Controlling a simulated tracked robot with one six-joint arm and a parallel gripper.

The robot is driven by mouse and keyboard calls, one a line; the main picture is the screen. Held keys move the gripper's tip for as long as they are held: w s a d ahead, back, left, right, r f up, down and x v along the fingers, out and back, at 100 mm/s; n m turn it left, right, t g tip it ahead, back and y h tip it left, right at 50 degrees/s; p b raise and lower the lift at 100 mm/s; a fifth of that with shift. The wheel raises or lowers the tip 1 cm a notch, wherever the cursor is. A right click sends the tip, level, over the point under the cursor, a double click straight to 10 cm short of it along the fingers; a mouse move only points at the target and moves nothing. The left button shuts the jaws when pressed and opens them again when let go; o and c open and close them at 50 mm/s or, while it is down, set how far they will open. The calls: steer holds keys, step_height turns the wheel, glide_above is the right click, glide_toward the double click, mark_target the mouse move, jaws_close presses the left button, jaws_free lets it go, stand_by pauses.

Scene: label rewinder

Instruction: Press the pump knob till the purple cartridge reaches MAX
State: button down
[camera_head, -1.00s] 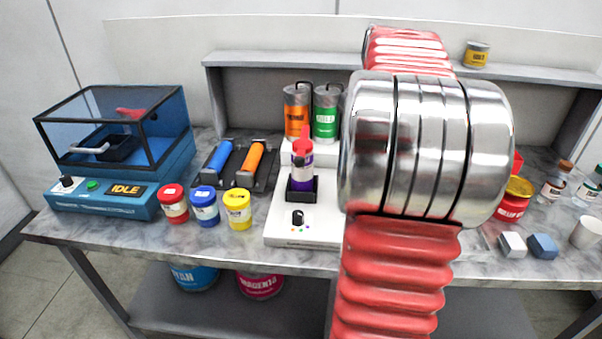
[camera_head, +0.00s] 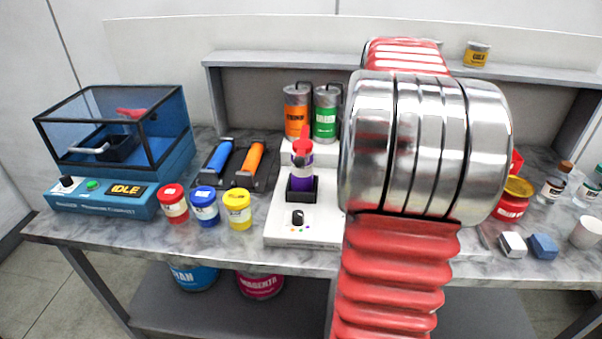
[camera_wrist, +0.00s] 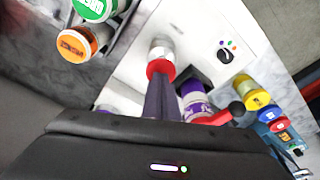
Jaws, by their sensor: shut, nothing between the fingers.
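The purple cartridge (camera_head: 302,183) stands upright in a black holder on the white pump unit (camera_head: 280,229), with a red part above it. It also shows in the wrist view (camera_wrist: 194,99), partly covered by a red arm with a black ball end. A red knob on a pale cylinder (camera_wrist: 160,68), apparently the pump knob, sits just beyond my fingertips. My gripper (camera_wrist: 163,84) is shut and empty, its tips at or very near the knob; I cannot tell whether they touch. My arm hides the knob and gripper in the head view. The MAX mark is not readable.
Orange (camera_head: 296,112) and green (camera_head: 326,114) canisters stand behind the pump unit. Red, blue and yellow jars (camera_head: 237,209) stand left of it. A blue machine (camera_head: 108,200) reading IDLE is at far left. Two small blocks (camera_head: 543,246) lie at right.

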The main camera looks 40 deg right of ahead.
stand_by(0.4)
steer(key=shift+w+v, duration=0.15)
steer(key=shift+v, duration=0.55)
steer(key=shift+w+v, duration=0.1)
steer(key=shift+v, duration=0.6)
steer(key=shift+d, duration=0.1)
steer(key=shift+s+x, duration=0.1)
steer(key=shift+x, duration=0.5)
steer(key=shift+s+x, duration=0.15)
steer(key=shift+x, duration=0.5)
steer(key=shift+f, duration=0.25)
steer(key=shift+w+v, duration=0.15)
steer(key=shift+v, duration=0.6)
steer(key=shift+w+v, duration=0.15)
steer(key=shift+v, duration=0.6)
steer(key=shift+r, duration=0.15)
steer(key=shift+w+d+v, duration=0.1)
steer(key=shift+w+v, duration=0.1)
steer(key=shift+v, duration=0.75)
steer(key=shift+w+d+v, duration=0.1)
steer(key=shift+w+v, duration=0.05)
steer(key=shift+v, duration=0.85)
steer(key=shift+w+v, duration=0.2)
steer(key=shift+v, duration=0.75)
steer(key=shift+r, duration=0.1)
